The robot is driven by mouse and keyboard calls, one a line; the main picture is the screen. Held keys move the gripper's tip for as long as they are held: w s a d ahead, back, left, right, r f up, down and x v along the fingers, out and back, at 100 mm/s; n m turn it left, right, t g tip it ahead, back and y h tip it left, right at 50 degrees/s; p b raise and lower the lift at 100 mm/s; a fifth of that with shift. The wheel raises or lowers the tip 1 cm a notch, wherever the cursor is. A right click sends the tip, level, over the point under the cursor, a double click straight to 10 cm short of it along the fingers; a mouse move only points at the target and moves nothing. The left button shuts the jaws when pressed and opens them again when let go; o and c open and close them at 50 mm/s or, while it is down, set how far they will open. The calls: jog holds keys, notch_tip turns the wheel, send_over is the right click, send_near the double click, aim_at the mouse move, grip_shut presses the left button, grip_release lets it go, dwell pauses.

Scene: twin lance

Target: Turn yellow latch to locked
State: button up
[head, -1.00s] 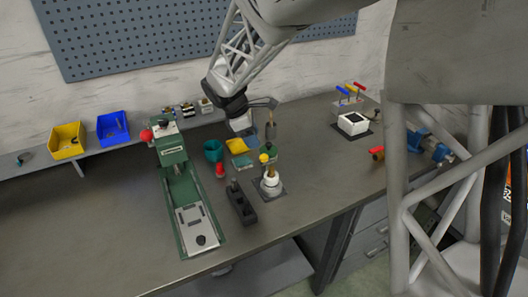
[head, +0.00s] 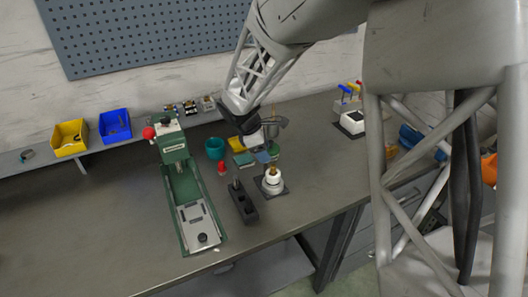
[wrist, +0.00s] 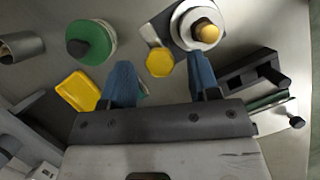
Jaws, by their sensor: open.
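A yellow hexagonal piece (wrist: 159,62), which may be the yellow latch, shows between my finger lines in the wrist view. It sits beside a white round fixture with a brass-yellow knob (wrist: 206,32); I cannot tell which yellow part is the latch. In the head view the white fixture (head: 271,185) stands on a dark square plate, just in front of my gripper (head: 263,153). My gripper (wrist: 160,80) is open, its two blue fingers apart with nothing held between them. The hexagonal piece lies beyond the fingertips, and my gripper hides it in the head view.
A dark block with a peg (head: 242,203) stands left of the fixture. A green press (head: 185,190), red button (head: 222,167) and teal cup (head: 215,148) are further left. A green round knob (wrist: 90,42) and yellow tray (wrist: 76,90) lie left in the wrist view.

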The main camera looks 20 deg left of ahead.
jog(key=shift+w+d+f, duration=0.1)
jog(key=shift+d+f, duration=0.05)
jog(key=shift+f, duration=0.2)
jog(key=c, duration=0.9)
